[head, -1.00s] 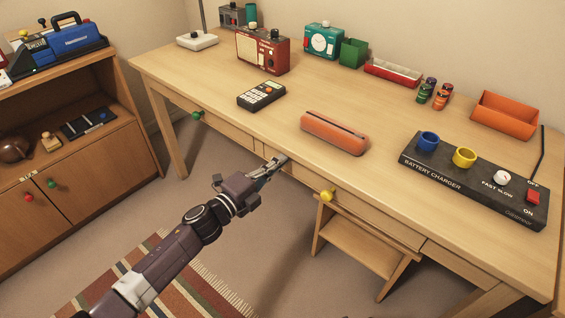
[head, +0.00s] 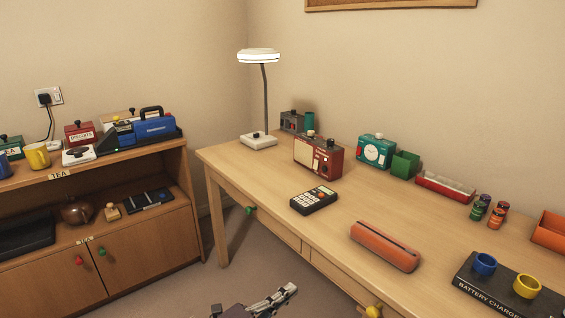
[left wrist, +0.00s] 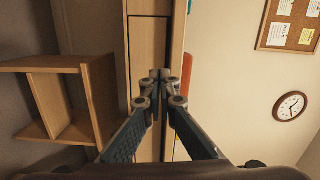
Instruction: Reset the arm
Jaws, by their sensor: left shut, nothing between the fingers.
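My left gripper (head: 288,291) shows at the bottom of the head view, in front of the desk (head: 233,165) and below its front edge. In the left wrist view my left gripper (left wrist: 160,76) has its fingertips together with nothing between them, in front of the desk's wooden front. The rest of the left arm is mostly cut off by the bottom of the head view. My right gripper is in neither view.
The desk holds a lamp (head: 259,56), a red radio (head: 318,157), a calculator (head: 314,199), an orange case (head: 385,246) and a battery charger (head: 510,290). A low cabinet (head: 150,240) stands at left. Floor between them is clear.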

